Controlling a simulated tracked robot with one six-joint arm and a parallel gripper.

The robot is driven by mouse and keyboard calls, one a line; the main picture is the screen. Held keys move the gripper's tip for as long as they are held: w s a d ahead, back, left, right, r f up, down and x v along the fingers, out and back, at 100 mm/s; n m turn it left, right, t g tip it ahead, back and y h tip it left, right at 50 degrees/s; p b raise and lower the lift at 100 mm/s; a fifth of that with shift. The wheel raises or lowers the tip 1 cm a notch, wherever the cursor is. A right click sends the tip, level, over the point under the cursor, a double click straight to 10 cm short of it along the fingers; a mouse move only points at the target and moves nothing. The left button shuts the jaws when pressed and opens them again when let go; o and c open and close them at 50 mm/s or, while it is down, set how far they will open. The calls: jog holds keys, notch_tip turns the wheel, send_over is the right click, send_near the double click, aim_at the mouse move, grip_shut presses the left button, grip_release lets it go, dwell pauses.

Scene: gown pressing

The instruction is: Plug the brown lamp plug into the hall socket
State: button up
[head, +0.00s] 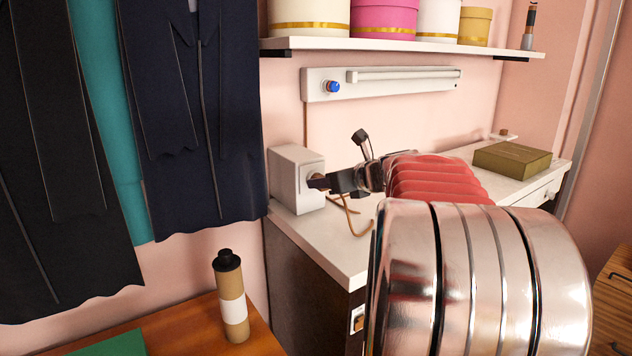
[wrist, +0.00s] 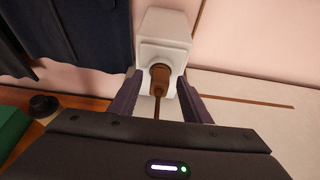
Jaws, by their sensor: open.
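The hall socket is a white box (head: 297,180) on the left end of the white counter, and it also shows in the wrist view (wrist: 165,25). The brown lamp plug (wrist: 160,78) is at the round face of the socket, in line with it and seemingly touching. I cannot tell how deep it sits. Its brown cord (wrist: 157,106) runs from it toward me and lies on the counter in the head view (head: 347,215). My gripper (wrist: 159,84) is open, with one finger on each side of the plug and gaps visible. In the head view my gripper (head: 320,183) largely hides the plug.
Dark gowns (head: 205,110) hang close left of the socket. A shelf (head: 400,44) with round boxes and a wall rail (head: 385,83) are above. A brown box (head: 512,158) sits on the counter's (head: 340,247) right. A bottle (head: 231,300) stands on the wooden table at front left.

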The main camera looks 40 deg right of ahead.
jog(key=v, duration=1.3)
dwell(0.4)
jog(key=w+a+f+n+g+y, duration=0.1)
jog(key=w+a+n+y, duration=0.15)
jog(key=a+n, duration=0.75)
jog(key=w+a+n+g+y, duration=0.1)
jog(key=w+a+n, duration=0.3)
jog(key=a, duration=1.2)
jog(key=s+a+f+n+g, duration=0.4)
jog(key=s+a+f+n, duration=0.5)
jog(key=a+f+n, duration=0.15)
jog(key=s+f+n+g+h, duration=0.1)
jog(key=s+f+n+h, duration=0.1)
jog(key=s+f+n, duration=0.7)
jog(key=s+a+n, duration=0.1)
jog(key=n, duration=0.3)
jog(key=shift+g, duration=0.4)
